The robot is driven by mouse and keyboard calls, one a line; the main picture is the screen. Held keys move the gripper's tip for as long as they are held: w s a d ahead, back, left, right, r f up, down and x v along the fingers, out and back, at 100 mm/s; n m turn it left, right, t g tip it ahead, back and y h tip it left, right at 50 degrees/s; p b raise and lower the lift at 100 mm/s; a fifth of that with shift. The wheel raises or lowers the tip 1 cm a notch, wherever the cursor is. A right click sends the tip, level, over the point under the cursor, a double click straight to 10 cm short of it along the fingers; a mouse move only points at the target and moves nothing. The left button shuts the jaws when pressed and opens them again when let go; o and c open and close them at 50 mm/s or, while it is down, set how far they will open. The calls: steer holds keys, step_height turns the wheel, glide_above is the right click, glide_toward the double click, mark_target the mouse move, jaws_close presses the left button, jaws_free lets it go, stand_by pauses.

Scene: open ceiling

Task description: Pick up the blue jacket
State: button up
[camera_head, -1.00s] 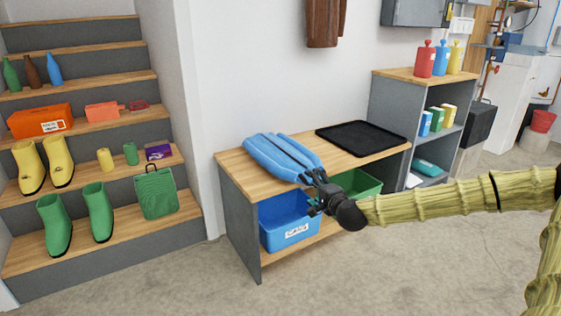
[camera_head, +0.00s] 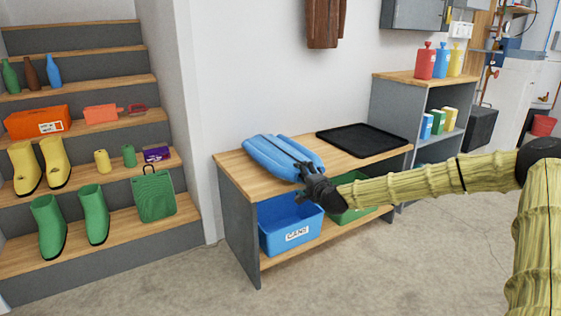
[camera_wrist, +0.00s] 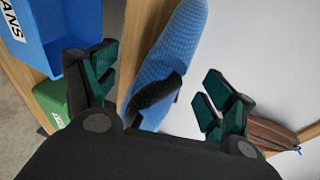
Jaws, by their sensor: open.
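The blue jacket (camera_head: 283,156) lies folded on the wooden top of the low bench (camera_head: 236,165), at its left part. My gripper (camera_head: 304,176) is at the jacket's front right edge in the head view. In the wrist view the jacket (camera_wrist: 172,60) shows between the two spread fingers of my gripper (camera_wrist: 160,92), with a black part (camera_wrist: 155,92) on it. The fingers are open. I cannot tell whether they touch the cloth.
A black tray (camera_head: 360,138) lies on the bench to the right of the jacket. A blue bin (camera_head: 285,228) and a green bin (camera_head: 350,212) stand on the shelf below. A brown jacket (camera_head: 326,22) hangs on the wall. Steps with green boots (camera_head: 48,226) stand at left.

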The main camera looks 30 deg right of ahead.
steer(key=shift+w, duration=0.35)
steer(key=c, duration=1.6)
steer(key=shift+o, duration=0.2)
